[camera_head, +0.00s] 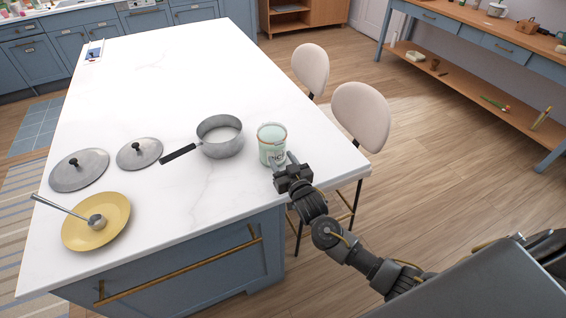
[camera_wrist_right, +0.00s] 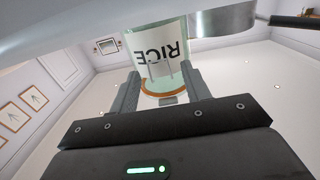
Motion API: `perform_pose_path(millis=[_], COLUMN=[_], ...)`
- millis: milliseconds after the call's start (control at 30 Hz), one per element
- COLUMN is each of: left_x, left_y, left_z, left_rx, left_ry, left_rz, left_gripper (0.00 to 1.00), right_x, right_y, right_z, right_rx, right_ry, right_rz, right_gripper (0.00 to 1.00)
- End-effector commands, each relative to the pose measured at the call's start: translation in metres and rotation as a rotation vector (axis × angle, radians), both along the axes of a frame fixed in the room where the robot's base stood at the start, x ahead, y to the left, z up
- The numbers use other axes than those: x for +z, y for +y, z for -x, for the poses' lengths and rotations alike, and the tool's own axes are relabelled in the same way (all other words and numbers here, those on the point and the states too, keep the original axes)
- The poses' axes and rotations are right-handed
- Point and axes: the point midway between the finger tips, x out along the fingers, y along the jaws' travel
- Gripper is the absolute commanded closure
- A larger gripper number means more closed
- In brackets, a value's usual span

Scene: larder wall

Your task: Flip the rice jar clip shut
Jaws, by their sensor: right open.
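The rice jar (camera_head: 270,146) is a pale green, see-through jar with a brownish ring at its top. It stands upright on the white island near its right front edge. In the right wrist view the jar (camera_wrist_right: 158,48) appears upside down with the word RICE and an orange-brown ring. My right gripper (camera_head: 284,164) is at the jar's near right side. Its two fingers (camera_wrist_right: 160,84) are apart, with the jar showing between and beyond them. I cannot tell whether they touch it. The clip is too small to make out clearly. My left gripper is out of view.
A grey saucepan (camera_head: 220,147) stands just left of the jar, its black handle pointing left. Two lids (camera_head: 139,152) (camera_head: 80,170) and a yellow plate (camera_head: 84,236) with a ladle (camera_head: 97,221) lie further left. Two chairs (camera_head: 360,112) (camera_head: 311,68) stand along the right edge. The island's back is mostly clear.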

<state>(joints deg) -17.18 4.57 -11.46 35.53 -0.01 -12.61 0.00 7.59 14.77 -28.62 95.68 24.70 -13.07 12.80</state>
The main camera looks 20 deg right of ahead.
Motion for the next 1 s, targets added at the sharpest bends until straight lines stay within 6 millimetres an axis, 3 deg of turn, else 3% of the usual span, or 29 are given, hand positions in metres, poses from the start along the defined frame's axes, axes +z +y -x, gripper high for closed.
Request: perform_pose_path(millis=[167,600,1000], left_x=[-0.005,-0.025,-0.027], left_y=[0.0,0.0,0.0], left_z=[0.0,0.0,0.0], left_rx=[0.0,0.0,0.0], left_ry=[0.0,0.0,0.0], left_rz=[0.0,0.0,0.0], left_gripper=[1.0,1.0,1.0], right_x=[-0.002,-0.001,0.002], right_y=[0.0,-0.003,-0.004], right_z=[0.016,0.095,0.108], right_rx=[0.001,0.001,0.0], right_ry=[0.0,0.001,0.0], right_rz=[-0.001,-0.001,0.0], right_gripper=[0.53,0.53,0.53])
